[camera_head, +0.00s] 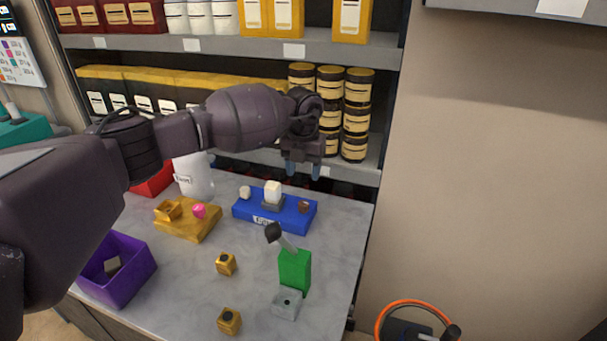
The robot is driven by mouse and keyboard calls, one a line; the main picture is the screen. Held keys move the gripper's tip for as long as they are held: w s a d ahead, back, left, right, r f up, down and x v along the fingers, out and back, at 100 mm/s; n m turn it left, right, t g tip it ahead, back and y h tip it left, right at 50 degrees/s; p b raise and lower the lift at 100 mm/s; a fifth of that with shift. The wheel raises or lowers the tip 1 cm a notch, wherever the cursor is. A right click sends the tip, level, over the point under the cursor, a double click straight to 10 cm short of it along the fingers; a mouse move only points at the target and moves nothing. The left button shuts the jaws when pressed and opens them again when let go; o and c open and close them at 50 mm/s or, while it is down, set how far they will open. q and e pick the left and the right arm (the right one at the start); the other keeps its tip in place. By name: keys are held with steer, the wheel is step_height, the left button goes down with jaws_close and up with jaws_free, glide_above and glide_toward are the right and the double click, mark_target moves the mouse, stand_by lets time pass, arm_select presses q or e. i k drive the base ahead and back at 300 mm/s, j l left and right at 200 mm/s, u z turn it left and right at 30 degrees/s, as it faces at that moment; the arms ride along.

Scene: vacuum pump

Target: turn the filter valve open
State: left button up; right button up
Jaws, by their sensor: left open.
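My left arm reaches in from the left. Its gripper (302,171) points down, open and empty, above and behind the right part of a blue block (292,222). The blue block lies on the counter and bears a small white label that I cannot read surely. On it stand a white upright piece (273,192) on a grey foot, a pale knob (245,192) at left and a brown piece (304,207) at right. I cannot tell which part is the filter valve. The gripper appears apart from all of these. My right gripper is not in view.
A green block with a tilted dark-tipped lever (284,241) stands in front, beside a grey block (286,304). A yellow block (187,222), white container (193,178), purple bin (130,277) and small gold cubes (226,264) share the counter (180,277). Stocked shelves (230,43) rise behind.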

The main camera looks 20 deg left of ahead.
mark_target(245, 192)
steer(key=k+j, duration=0.2)
steer(key=j, duration=0.15)
steer(key=k+j, duration=0.25)
steer(key=j, duration=0.15)
steer(key=k+j, duration=0.2)
steer(key=j, duration=0.15)
